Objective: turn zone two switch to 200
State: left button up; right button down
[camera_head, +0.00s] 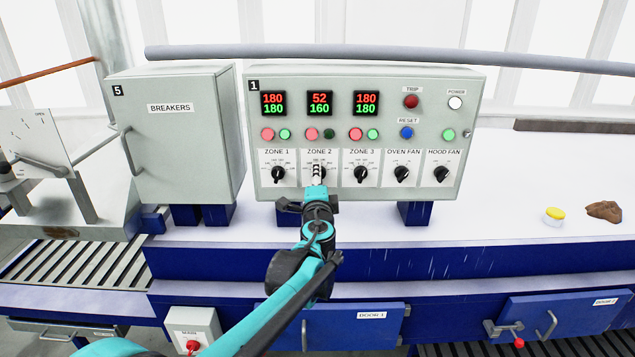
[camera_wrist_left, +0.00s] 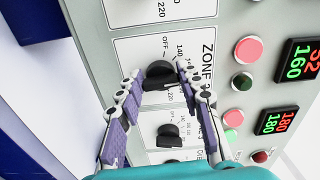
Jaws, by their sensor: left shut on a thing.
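The zone 2 switch is a black rotary knob on a white dial plate labelled ZONE 2 (camera_head: 319,155). In the left wrist view the knob (camera_wrist_left: 160,73) sits between my fingertips, with OFF, 140 and 220 readable around it. My left gripper (camera_head: 317,172) reaches the panel from the front and is shut on this knob, covering most of it in the head view. The exact pointer direction is hard to tell. The zone 2 display (camera_head: 320,103) reads 52 in red above 160 in green. My right gripper is in neither view.
The zone 1 knob (camera_head: 278,174) and zone 3 knob (camera_head: 361,174) flank it closely. Oven fan (camera_head: 402,174) and hood fan (camera_head: 441,174) knobs are further right. A breakers cabinet (camera_head: 170,145) stands left. A yellow-topped item (camera_head: 554,213) lies on the right worktop.

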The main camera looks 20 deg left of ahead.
pick_arm(q)
jog(key=shift+d+r+m+b, duration=0.1)
jog(key=shift+m+b, duration=0.25)
jog(key=shift+m, duration=2.1)
jog(key=shift+d+m+b, duration=0.1)
jog(key=shift+m+b, duration=0.25)
jog(key=shift+m, duration=2.1)
jog(key=o, duration=1.2)
jog(key=shift+c, duration=0.2)
jog(key=shift+r, duration=0.1)
jog(key=v, duration=1.2)
